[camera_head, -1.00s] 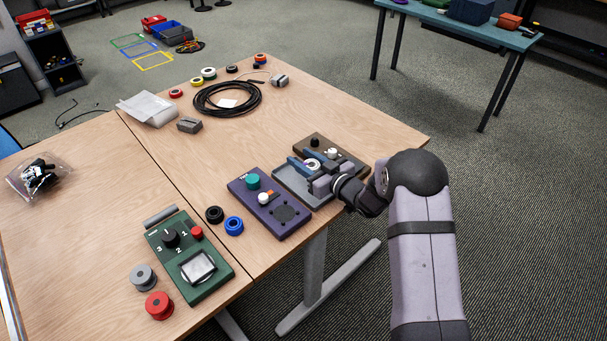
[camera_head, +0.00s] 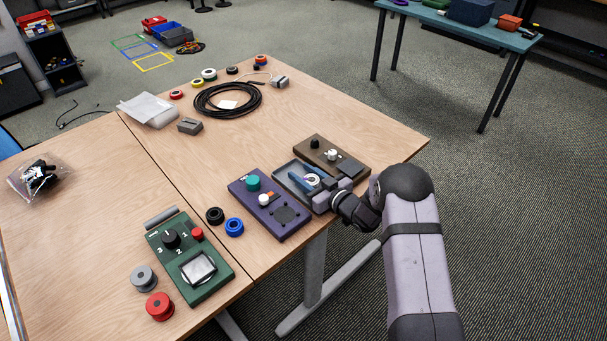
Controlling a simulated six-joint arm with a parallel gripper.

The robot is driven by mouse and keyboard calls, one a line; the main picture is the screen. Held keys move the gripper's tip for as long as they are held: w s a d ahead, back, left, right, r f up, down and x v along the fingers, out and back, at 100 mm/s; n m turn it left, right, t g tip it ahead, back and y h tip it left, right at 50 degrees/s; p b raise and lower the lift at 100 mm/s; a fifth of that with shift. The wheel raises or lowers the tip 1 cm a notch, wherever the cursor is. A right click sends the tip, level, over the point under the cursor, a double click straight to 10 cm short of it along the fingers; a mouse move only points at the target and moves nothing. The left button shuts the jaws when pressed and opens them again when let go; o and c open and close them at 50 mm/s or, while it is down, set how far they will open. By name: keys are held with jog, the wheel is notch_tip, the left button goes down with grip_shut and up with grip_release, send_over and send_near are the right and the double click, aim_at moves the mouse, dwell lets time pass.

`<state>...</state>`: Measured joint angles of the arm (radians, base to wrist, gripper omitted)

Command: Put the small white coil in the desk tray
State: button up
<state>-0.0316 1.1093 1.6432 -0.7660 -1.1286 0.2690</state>
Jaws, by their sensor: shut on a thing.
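The small white coil (camera_head: 313,179) shows as a pale ring between the blue fingers of my gripper (camera_head: 311,180). My gripper is shut on it. The grey desk tray (camera_head: 283,176) lies near the front edge of the table, and the coil and fingers are low over it or inside it. I cannot tell whether the coil touches the tray floor. My gripper and wrist hide the right part of the tray.
A purple device with knobs (camera_head: 270,212) sits close on the tray's left, and a brown device (camera_head: 332,157) close behind its right. A black tape roll (camera_head: 215,215) and a blue one (camera_head: 234,226) lie further left. The table's middle is clear.

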jog(key=shift+f, duration=0.1)
jog(key=shift+f+b, duration=0.35)
jog(key=shift+b, duration=0.1)
jog(key=shift+f, duration=0.2)
jog(key=o, duration=1.2)
jog(key=shift+r, duration=0.1)
jog(key=shift+c, duration=0.2)
jog(key=shift+d+r+p, duration=0.1)
jog(key=shift+r+p, duration=0.6)
jog(key=shift+r, duration=0.15)
jog(key=v, duration=0.4)
jog(key=b+v, duration=0.1)
jog(key=v, duration=0.3)
jog(key=b+v, duration=0.1)
jog(key=v, duration=0.3)
jog(key=shift+f, duration=0.35)
